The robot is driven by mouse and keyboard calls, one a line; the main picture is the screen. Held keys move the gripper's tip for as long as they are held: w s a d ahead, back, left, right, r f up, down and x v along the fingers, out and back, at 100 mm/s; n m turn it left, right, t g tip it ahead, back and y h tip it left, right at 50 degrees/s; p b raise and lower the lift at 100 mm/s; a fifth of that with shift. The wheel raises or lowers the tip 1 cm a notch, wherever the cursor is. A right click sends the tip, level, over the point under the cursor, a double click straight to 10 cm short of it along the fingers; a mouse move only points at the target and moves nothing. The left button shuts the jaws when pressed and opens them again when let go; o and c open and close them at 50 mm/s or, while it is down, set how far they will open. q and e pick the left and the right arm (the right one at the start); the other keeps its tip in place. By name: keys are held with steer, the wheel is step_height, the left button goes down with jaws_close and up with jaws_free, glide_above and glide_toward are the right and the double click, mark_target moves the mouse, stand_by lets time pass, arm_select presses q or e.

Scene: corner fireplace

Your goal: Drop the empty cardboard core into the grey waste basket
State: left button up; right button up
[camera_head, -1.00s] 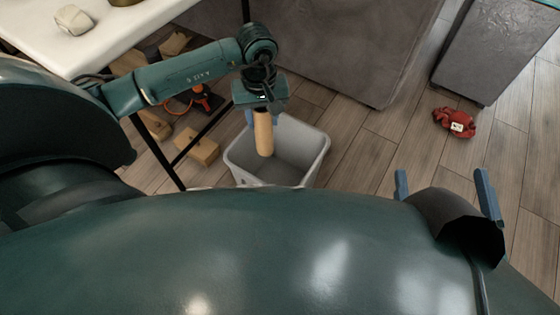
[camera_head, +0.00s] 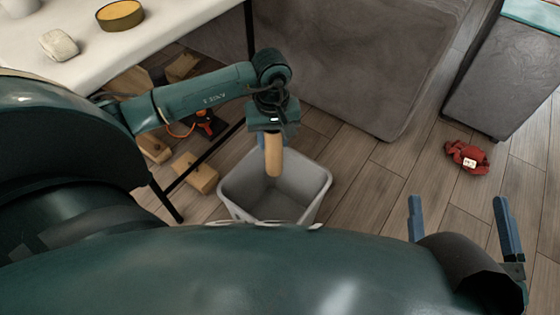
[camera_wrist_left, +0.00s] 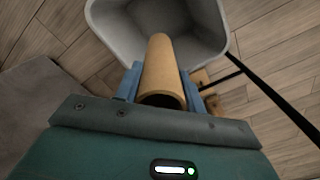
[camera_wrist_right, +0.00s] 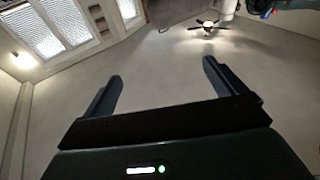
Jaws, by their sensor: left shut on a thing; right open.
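The empty cardboard core (camera_head: 273,156) is a tan tube hanging upright from my left gripper (camera_head: 270,138). My left gripper is shut on its upper end, with a blue finger on each side in the left wrist view (camera_wrist_left: 162,85). The core's lower end appears over the opening of the grey waste basket (camera_head: 318,186); I cannot tell how far it reaches inside. The basket also shows in the left wrist view (camera_wrist_left: 108,28), behind the core. My right gripper (camera_head: 457,212) is open and empty at the lower right, fingers pointing up.
A red crumpled cloth (camera_head: 466,156) lies on the floor at right. Grey furniture (camera_head: 330,60) stands behind the basket.

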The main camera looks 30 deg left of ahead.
arm_select(q)
step_height(320, 180, down, 6)
steer(key=b, duration=0.3)
steer(key=shift+r+b, duration=0.1)
steer(key=shift+b, duration=0.3)
arm_select(e)
steer(key=r+n+t+y, duration=0.1)
steer(key=r, duration=0.1)
steer(key=w+r+n+y, duration=0.1)
steer(key=r+y, duration=0.1)
steer(key=shift+d+n+t, duration=0.15)
steer(key=shift+n+t, duration=0.25)
arm_select(q)
steer(key=o, duration=1)
steer(key=shift+r+p, duration=1.55)
steer(key=shift+r, duration=2.2)
arm_select(e)
steer(key=shift+s+a+f+m+g+h, duration=0.1)
steer(key=shift+s+f+m+g+h, duration=0.15)
steer(key=shift+f+m+h, duration=0.35)
steer(key=shift+s+a+f+m+g+h, duration=0.15)
steer(key=shift+f+m+g+h, duration=0.25)
steer(key=shift+f, duration=0.35)
steer(key=shift+s+f+m+g+h, duration=0.25)
steer(key=shift+f+m+h, duration=0.25)
steer(key=shift+f, duration=0.2)
steer(key=shift+w, duration=0.1)
